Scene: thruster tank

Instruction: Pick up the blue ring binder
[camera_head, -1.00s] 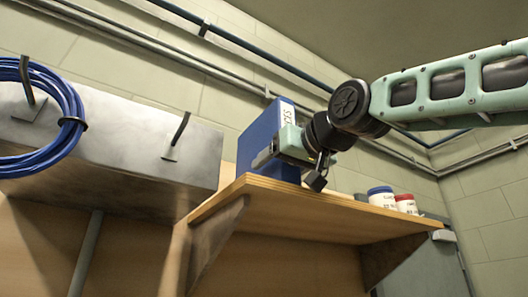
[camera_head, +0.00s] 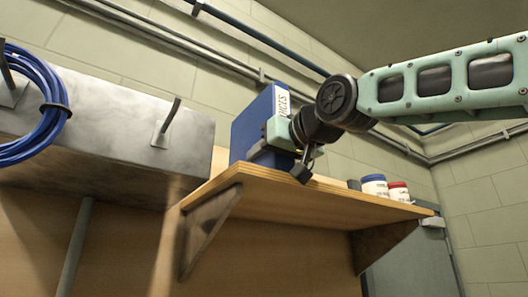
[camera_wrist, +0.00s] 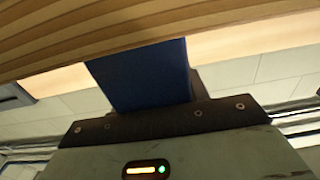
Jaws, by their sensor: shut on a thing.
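The blue ring binder (camera_head: 251,126) stands upright at the left end of the wooden shelf (camera_head: 320,198) in the head view. A white label with dark letters shows on its spine. My gripper (camera_head: 262,147) is at the binder's side and is shut on it. In the wrist view the blue binder (camera_wrist: 145,78) sticks out from my gripper (camera_wrist: 150,110), with the wooden shelf (camera_wrist: 110,30) close beside it. The fingertips are mostly hidden. I cannot tell whether the binder still touches the shelf.
Two white tubs, one with a blue lid (camera_head: 374,184) and one with a red lid (camera_head: 398,190), stand toward the shelf's right end. A metal box with hooks (camera_head: 110,135) and a coiled blue cable (camera_head: 30,105) are at the left. Pipes run along the wall above.

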